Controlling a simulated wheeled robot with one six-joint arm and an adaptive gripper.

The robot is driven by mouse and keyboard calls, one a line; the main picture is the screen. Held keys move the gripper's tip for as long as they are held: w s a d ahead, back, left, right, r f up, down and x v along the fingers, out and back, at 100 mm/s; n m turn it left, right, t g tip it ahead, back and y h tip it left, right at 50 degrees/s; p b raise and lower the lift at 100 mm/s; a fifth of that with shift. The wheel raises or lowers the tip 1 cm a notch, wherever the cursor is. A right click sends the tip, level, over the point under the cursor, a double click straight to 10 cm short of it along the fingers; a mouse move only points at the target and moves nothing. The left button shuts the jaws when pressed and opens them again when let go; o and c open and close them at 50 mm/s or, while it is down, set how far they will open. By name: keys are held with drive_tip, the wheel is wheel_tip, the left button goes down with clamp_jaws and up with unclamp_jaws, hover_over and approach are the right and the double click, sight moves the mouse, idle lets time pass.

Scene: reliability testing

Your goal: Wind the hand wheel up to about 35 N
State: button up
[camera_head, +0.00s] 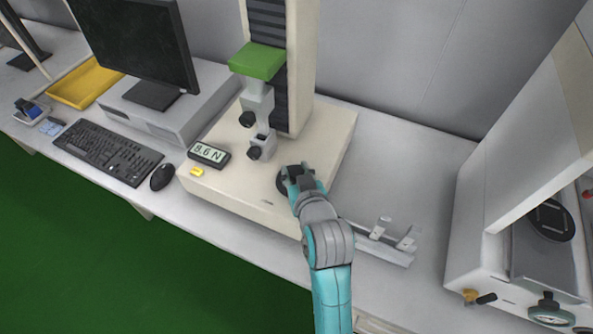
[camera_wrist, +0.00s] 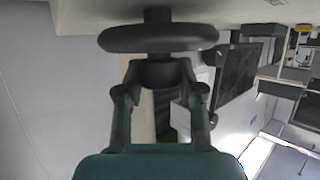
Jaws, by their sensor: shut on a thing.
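The dark hand wheel (camera_head: 284,181) is on the cream base of the test stand (camera_head: 225,192), at its front right. It also shows in the wrist view as a black disc (camera_wrist: 158,38) on a short shaft. My gripper (camera_head: 297,172) is shut at the wheel; in the wrist view its fingers (camera_wrist: 160,72) close in just below the disc. The exact contact is partly hidden. The small display (camera_head: 209,154) seems to read 8.6 N; its first digit is not sharp. Two grips (camera_head: 258,100) sit one above the other under a green head (camera_head: 257,60).
A yellow button (camera_head: 197,171) lies by the display. A mouse (camera_head: 163,177), a keyboard (camera_head: 107,152) and a monitor (camera_head: 135,42) stand to the left. A metal rail with brackets (camera_head: 383,241) lies right of the stand. A white machine (camera_head: 520,235) stands at the far right.

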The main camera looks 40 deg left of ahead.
drive_tip(key=shift+m+t+h, duration=0.9)
drive_tip(key=shift+m, duration=0.2)
drive_tip(key=o, duration=1.2)
drive_tip(key=shift+c, duration=0.2)
drive_tip(key=shift+s, duration=0.1)
drive_tip(key=v, duration=1.2)
drive_tip(key=shift+a, duration=0.15)
